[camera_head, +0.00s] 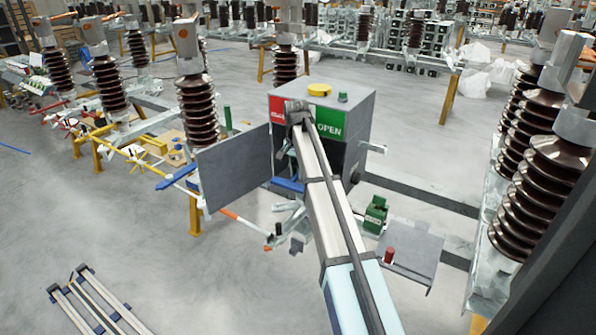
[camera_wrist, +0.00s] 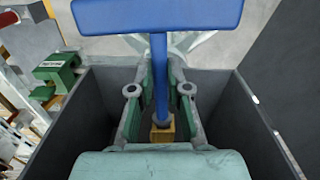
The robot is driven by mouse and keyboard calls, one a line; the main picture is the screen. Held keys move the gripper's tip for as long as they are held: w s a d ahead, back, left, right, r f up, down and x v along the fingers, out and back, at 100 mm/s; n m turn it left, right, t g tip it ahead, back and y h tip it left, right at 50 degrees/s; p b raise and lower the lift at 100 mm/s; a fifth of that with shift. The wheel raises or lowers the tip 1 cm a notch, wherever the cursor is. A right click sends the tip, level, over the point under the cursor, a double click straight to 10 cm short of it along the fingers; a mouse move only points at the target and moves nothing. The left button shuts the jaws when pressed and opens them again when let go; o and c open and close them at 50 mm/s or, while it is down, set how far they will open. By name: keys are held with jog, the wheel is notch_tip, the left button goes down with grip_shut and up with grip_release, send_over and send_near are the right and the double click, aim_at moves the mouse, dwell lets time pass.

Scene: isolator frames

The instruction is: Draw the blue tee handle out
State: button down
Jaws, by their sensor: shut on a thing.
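The blue tee handle (camera_wrist: 158,15) fills the top of the wrist view, with its wide crossbar across the picture and its stem running down to a small brass-coloured block (camera_wrist: 162,132). My gripper (camera_wrist: 161,88) has its green-padded fingers on either side of the stem and is shut on it. The stem's lower end meets the block; I cannot tell how deep it sits. In the head view my arm covers most of the gripper. A blue piece (camera_head: 288,185) shows beside the arm, perhaps part of the handle.
A grey cabinet (camera_head: 358,118) with red and green labels stands behind my arm, its grey door panel (camera_head: 235,168) open to the left. Dark grey walls (camera_wrist: 235,110) flank my gripper closely. A green block (camera_head: 375,213) and a red cylinder (camera_head: 388,256) are at right.

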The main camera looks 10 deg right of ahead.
aim_at(286, 185)
jog(key=shift+s+a+p, duration=0.65)
jog(key=shift+s+a, duration=1.7)
jog(key=shift+s, duration=0.1)
